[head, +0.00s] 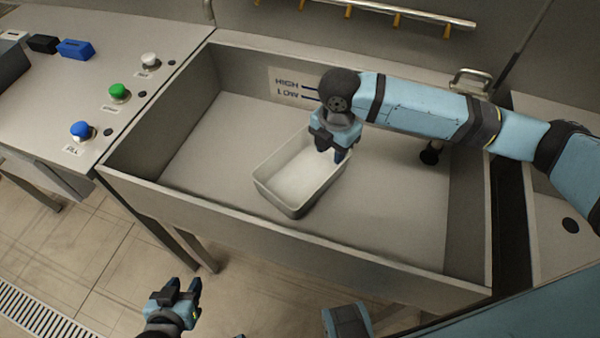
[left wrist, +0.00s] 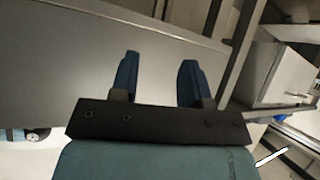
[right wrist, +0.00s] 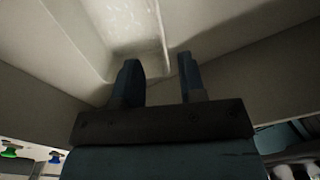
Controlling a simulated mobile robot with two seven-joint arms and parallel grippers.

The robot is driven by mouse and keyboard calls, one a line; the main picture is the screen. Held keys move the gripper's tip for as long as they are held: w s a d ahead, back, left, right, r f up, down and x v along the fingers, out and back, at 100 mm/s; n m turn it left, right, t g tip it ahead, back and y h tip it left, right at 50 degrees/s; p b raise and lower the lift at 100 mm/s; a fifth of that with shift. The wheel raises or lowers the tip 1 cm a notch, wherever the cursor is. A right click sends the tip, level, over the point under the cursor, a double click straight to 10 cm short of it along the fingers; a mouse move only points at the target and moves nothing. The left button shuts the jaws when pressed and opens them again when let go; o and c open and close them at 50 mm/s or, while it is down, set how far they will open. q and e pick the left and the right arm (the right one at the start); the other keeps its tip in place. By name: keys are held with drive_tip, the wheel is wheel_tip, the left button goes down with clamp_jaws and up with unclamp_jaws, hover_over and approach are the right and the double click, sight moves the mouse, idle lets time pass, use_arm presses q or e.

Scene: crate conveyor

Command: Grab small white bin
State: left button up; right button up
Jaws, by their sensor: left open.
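The small white bin (head: 283,197) is a shallow, open, empty rectangular tray on the floor of the grey metal basin. My right gripper (head: 341,154) points down at the bin's right rim, near its far end. In the right wrist view, the bin (right wrist: 125,25) fills the top, and its rim runs toward the gap between the fingers of my right gripper (right wrist: 158,60). These fingers are apart; I cannot tell whether they touch the rim. My left gripper (head: 186,284) is open and empty, outside the basin at its front; its spread fingers show in the left wrist view (left wrist: 158,68).
The basin (head: 290,248) has raised walls around the bin. To the left, a counter (head: 140,60) carries blue (head: 81,129), green (head: 119,91) and white (head: 149,60) buttons. A dark knob (head: 429,156) stands right of my right gripper. The basin floor around the bin is clear.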

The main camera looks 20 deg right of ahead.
sight(326, 180)
wheel_tip(326, 180, down, 8)
drive_tip(key=shift+s+r+b, duration=0.15)
drive_tip(key=shift+b, duration=0.3)
drive_tip(key=f, duration=0.3)
drive_tip(key=f+b, duration=0.1)
drive_tip(key=f, duration=0.1)
drive_tip(key=shift+a+f, duration=0.1)
drive_tip(key=shift+a, duration=0.2)
clamp_jaws()
